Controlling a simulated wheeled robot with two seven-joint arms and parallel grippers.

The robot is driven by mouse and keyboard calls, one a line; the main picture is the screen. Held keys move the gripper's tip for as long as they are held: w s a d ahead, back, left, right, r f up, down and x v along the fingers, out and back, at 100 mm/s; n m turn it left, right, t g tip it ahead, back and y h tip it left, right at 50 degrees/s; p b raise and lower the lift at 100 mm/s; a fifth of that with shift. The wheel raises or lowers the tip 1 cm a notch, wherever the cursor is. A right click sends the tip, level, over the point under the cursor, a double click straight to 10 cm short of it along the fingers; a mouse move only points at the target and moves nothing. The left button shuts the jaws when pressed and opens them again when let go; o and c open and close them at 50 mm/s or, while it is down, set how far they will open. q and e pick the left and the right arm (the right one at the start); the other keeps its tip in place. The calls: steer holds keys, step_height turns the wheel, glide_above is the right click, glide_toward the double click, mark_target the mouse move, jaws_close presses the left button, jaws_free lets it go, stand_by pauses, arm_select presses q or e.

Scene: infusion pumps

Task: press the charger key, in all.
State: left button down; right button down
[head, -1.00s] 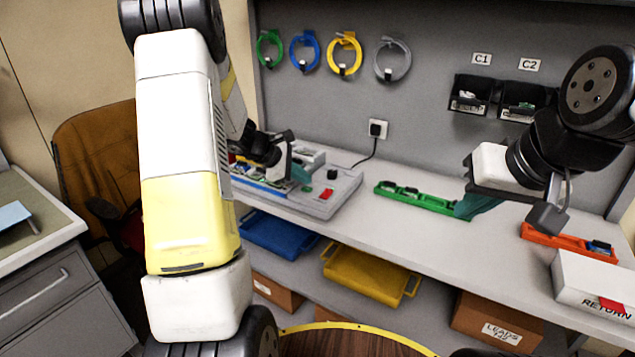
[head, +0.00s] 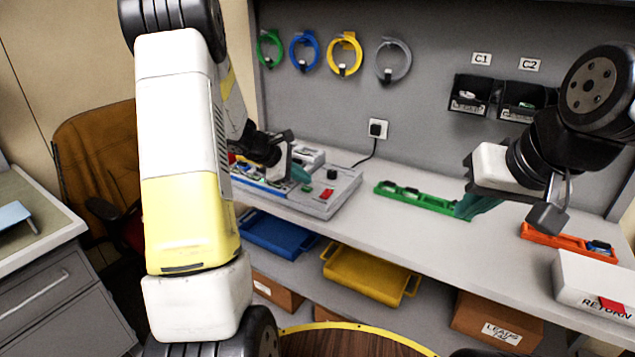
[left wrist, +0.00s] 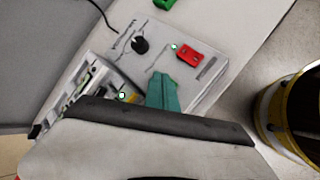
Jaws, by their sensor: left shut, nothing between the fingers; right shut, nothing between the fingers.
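The charger (head: 318,207) is a light grey box on the left part of the bench. Its top carries a black knob (head: 332,174) and a red rocker-like key (head: 326,194). In the left wrist view, the black knob (left wrist: 140,45) and red key (left wrist: 188,55) show clearly, with a small green light (left wrist: 174,47) beside the key. My left gripper (head: 300,172), with teal fingertips, is shut and empty over the charger, left of the knob. Its fingers hide part of the charger's top. My right gripper (head: 476,207) is shut and empty above the bench, by the green tray's right end.
A green tray (head: 425,200) and an orange tray (head: 560,240) lie on the bench. A white return box (head: 595,285) stands at the right. A black cord (head: 373,155) runs from the wall plug to the charger. Blue (head: 270,240) and yellow (head: 365,275) bins sit below.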

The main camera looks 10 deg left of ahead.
mark_target(303, 190)
arm_select(q)
steer(key=shift+f, duration=0.15)
stand_by(0.6)
steer(key=shift+f, duration=0.25)
steer(key=shift+f, duration=0.4)
stand_by(0.6)
steer(key=shift+r, duration=0.8)
steer(key=shift+r, duration=2.5)
